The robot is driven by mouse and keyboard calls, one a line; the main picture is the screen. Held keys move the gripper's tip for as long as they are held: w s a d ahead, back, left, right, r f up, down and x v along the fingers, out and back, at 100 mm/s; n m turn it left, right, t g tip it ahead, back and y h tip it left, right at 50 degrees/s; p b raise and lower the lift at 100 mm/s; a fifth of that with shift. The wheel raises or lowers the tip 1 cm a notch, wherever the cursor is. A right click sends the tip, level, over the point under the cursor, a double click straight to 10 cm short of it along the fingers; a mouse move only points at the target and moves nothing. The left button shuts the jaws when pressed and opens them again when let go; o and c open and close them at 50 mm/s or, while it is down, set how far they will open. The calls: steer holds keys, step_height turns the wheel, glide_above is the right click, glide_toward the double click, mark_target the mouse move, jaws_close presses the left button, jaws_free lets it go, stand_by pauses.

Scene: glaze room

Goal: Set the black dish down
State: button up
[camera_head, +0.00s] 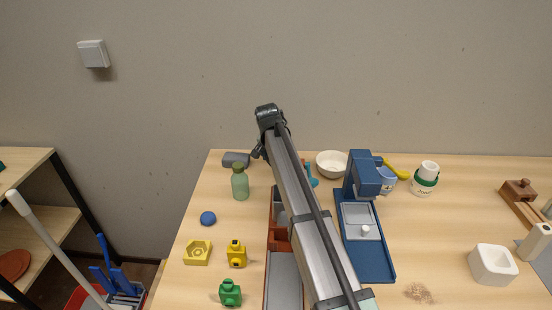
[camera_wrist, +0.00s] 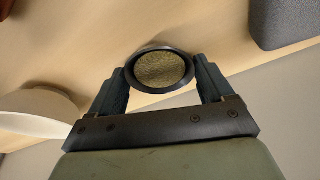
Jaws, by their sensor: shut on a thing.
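The black dish (camera_wrist: 161,70), round with a dark rim and a speckled golden-brown inside, sits between the two fingers of my gripper (camera_wrist: 159,66) in the wrist view. The fingers are shut on it, one on each side. Pale wooden tabletop shows beyond the dish; I cannot tell whether the dish touches it. In the head view my arm reaches to the back of the table (camera_head: 439,235), and its links hide the dish and most of the gripper.
Near the arm's far end are a grey block (camera_head: 236,159), a green bottle (camera_head: 240,185) and a cream bowl (camera_head: 332,165). A blue stand (camera_head: 365,235) is right of the arm. A blue ball (camera_head: 208,218) and yellow pieces (camera_head: 197,252) are left. The middle-right tabletop has free room.

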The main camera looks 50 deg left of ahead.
steer(key=shift+f, duration=0.35)
steer(key=o, duration=1.1)
steer(key=v, duration=1.2)
steer(key=shift+r, duration=0.15)
steer(key=shift+d, duration=0.1)
